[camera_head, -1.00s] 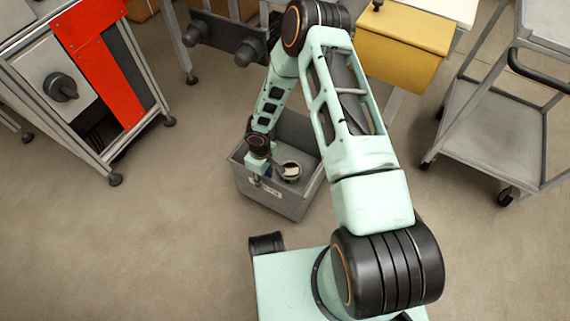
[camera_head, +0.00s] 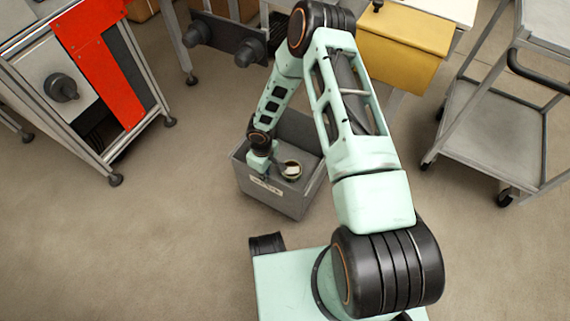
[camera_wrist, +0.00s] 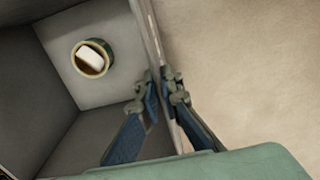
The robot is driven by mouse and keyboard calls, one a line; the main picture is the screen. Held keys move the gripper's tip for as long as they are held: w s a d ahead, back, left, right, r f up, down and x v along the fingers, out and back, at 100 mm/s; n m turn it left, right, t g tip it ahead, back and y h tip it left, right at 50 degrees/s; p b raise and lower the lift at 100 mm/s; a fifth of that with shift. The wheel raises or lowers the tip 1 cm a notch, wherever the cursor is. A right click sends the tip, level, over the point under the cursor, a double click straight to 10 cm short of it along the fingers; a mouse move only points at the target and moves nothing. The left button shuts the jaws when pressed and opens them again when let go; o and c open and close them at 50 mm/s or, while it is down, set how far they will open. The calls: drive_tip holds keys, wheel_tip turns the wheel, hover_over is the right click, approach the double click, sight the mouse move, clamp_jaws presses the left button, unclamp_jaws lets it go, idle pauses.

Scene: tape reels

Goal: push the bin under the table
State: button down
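The grey open-topped bin (camera_head: 305,203) stands on the floor at the middle of the head view. A round reel (camera_head: 292,170) lies inside on its floor, also seen in the wrist view (camera_wrist: 90,58). My gripper (camera_head: 258,172) is at the bin's near-left wall. In the wrist view my gripper's fingers (camera_wrist: 162,78) close in on both sides of the bin's wall (camera_wrist: 151,35), one inside and one outside. A table with a white top (camera_head: 445,8) stands behind at the top edge; my arm and the frame edge hide much of it.
A yellow box-like unit (camera_head: 402,52) is at the table. A dark bar with round knobs (camera_head: 225,38) is left of it. A grey wheeled cart (camera_head: 490,130) stands right, a red-panelled cabinet (camera_head: 95,60) left. The floor (camera_head: 150,240) left of the bin is clear.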

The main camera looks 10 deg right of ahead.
sight(305, 115)
drive_tip(key=w+d+b, duration=0.1)
drive_tip(key=w+d, duration=0.5)
drive_tip(key=w, duration=0.2)
drive_tip(key=w+d+b, duration=0.1)
drive_tip(key=w+d, duration=0.5)
drive_tip(key=w, duration=0.2)
drive_tip(key=w+d+b, duration=0.1)
drive_tip(key=w+d, duration=0.6)
drive_tip(key=w, duration=0.2)
idle(2.0)
drive_tip(key=shift+w, duration=0.1)
